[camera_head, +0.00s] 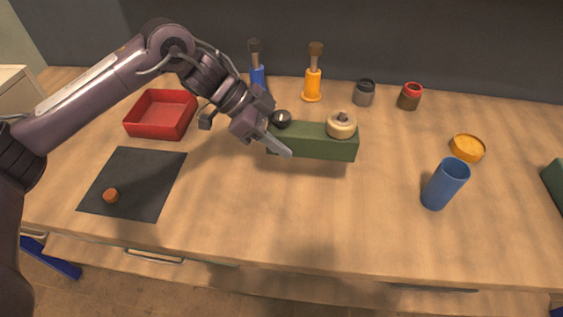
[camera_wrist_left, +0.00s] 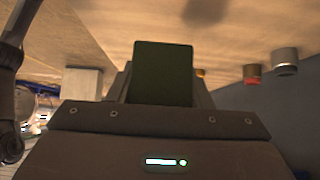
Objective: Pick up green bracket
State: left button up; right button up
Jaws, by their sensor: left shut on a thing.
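The green bracket (camera_head: 313,147) is a long dark green block near the middle of the table in the head view. A cream round knob-like piece (camera_head: 341,125) shows at its right end, and a dark round piece (camera_head: 281,118) at its left end. My left gripper (camera_head: 273,143) is shut on the left end of the bracket. In the left wrist view the green bracket (camera_wrist_left: 162,74) stands out from between the fingers. I cannot tell whether it touches the table. My right gripper is not in view.
A red tray (camera_head: 161,134) and a black mat (camera_head: 136,198) with a small orange piece (camera_head: 111,196) are at left. Blue and orange-handled tools and two small jars stand behind. A blue cup (camera_head: 444,185) and a yellow dish (camera_head: 467,148) are at right. The front middle is clear.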

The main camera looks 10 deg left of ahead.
pick_arm(q)
notch_tip(320, 180, up, 14)
jog(key=shift+r, duration=0.1)
dwell(0.5)
